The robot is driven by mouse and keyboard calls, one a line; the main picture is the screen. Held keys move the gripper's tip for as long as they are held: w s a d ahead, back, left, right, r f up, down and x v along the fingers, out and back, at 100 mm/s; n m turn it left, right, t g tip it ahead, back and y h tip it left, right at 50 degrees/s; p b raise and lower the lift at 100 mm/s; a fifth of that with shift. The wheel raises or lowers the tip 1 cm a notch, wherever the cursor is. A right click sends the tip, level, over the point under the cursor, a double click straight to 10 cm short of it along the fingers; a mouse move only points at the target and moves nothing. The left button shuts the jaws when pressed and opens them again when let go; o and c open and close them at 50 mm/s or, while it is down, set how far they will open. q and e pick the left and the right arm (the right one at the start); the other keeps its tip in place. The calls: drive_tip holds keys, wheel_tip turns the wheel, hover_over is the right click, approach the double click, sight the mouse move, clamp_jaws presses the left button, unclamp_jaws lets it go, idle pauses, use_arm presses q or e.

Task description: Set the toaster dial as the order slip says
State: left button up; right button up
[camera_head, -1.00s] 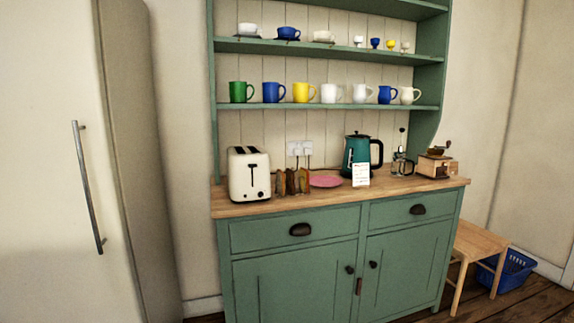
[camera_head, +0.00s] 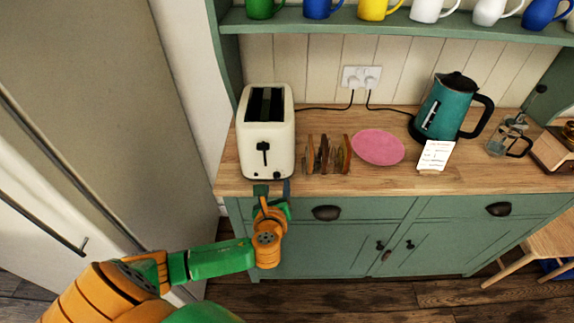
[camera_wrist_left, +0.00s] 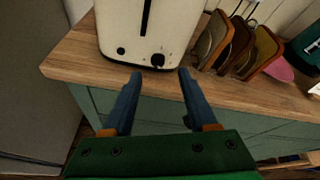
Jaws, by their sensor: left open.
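A cream toaster (camera_head: 266,150) with two dark slots stands at the left end of the wooden worktop, and its front also shows in the left wrist view (camera_wrist_left: 130,28). Its dark round dial (camera_wrist_left: 157,60) is low on the front face, with a small dark button to the left. My left gripper (camera_head: 272,188) is just in front of the toaster's lower front. In the left wrist view its blue fingers (camera_wrist_left: 160,75) are apart and empty, with the dial beyond the gap between them. The white order slip (camera_head: 435,155) stands before the kettle; its writing is too small to read. My right gripper is out of view.
A toast rack with slices (camera_head: 328,155) stands close to the toaster's right. Further right are a pink plate (camera_head: 378,147), a teal kettle (camera_head: 446,108) and a glass press (camera_head: 510,136). A mug shelf (camera_head: 390,22) runs above. A fridge (camera_head: 120,110) stands at left.

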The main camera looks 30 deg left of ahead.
sight(276, 177)
use_arm(q)
drive_tip(key=x, duration=0.4)
drive_tip(key=shift+a+f, duration=0.1)
drive_tip(key=shift+a, duration=0.15)
drive_tip(key=shift+w+f, duration=0.1)
drive_tip(key=shift+w, duration=0.1)
drive_tip(key=shift+s, duration=0.2)
clamp_jaws()
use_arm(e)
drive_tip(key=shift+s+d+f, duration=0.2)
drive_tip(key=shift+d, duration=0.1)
